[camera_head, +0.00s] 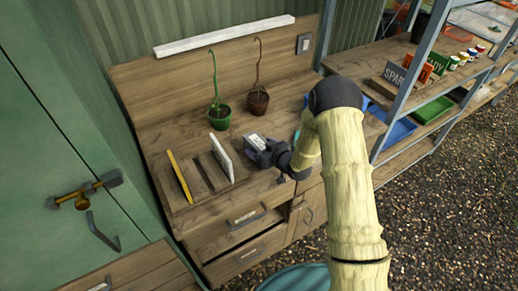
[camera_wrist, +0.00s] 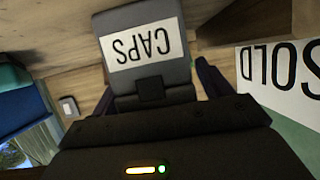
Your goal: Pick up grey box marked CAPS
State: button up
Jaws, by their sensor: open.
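The grey box marked CAPS (camera_wrist: 182,72) sits straight ahead in the wrist view, its white label upside down. My gripper (camera_wrist: 157,88) is open, with a dark finger on each side of the box's near part; I cannot tell whether they touch it. In the head view the grey box (camera_head: 257,141) is on the wooden bench, at the end of my gripper (camera_head: 265,150). The gripper hides part of the box there.
A white SOLD sign (camera_wrist: 285,75) stands close on the right in the wrist view. In the head view, a white panel (camera_head: 222,157) and a yellow one (camera_head: 179,177) stand left of the box.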

aim_at(261, 145)
dwell(0.3)
jog(key=c, duration=1.2)
jog(key=shift+c, duration=0.2)
jog(key=shift+r, duration=0.15)
notch_tip(261, 145, up, 10)
jog(key=shift+f+b, duration=0.1)
jog(key=shift+b, duration=0.9)
